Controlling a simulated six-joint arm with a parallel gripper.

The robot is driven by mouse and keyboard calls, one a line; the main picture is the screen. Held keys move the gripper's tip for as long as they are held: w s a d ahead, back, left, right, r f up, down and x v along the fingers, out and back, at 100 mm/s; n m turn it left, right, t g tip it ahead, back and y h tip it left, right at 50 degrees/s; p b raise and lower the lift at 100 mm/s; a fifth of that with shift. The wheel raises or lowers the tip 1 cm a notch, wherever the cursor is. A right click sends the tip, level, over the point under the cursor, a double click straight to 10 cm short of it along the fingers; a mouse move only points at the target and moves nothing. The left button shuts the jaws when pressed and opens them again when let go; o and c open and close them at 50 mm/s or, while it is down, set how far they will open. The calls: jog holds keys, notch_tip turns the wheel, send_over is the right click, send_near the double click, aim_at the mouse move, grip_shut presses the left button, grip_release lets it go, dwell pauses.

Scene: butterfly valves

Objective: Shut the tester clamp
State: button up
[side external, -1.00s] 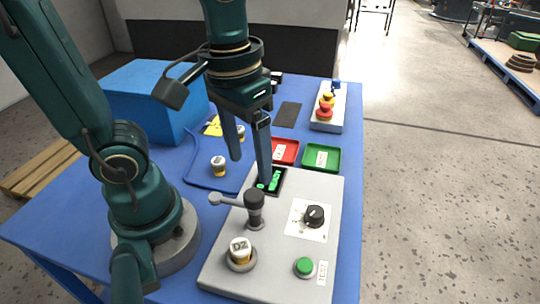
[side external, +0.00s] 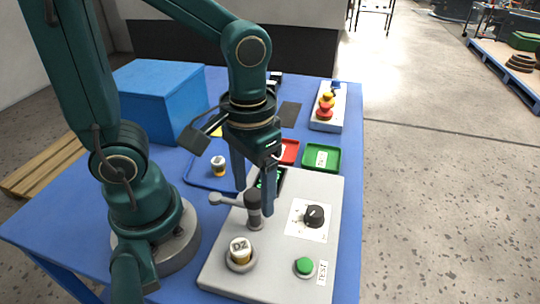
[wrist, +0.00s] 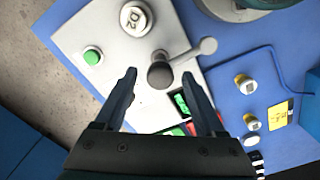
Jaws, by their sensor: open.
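The tester is a light grey slab (side external: 285,265) at the front of the table. Its clamp (side external: 254,209) has a dark upright post and a lever arm that points left to a grey ball. The clamp also shows in the wrist view (wrist: 160,75). A valve marked D2 (side external: 240,248) sits in the round seat in front of the clamp, also visible in the wrist view (wrist: 135,18); the lever points away from it there. My gripper (side external: 255,196) is open and empty. In the wrist view its fingertips (wrist: 158,76) lie on either side of the dark clamp knob; contact is not clear.
A black dial (side external: 314,215) and green button (side external: 305,265) are on the tester.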

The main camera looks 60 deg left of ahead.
grip_shut()
jog(key=shift+r, duration=0.1)
dwell(1.2)
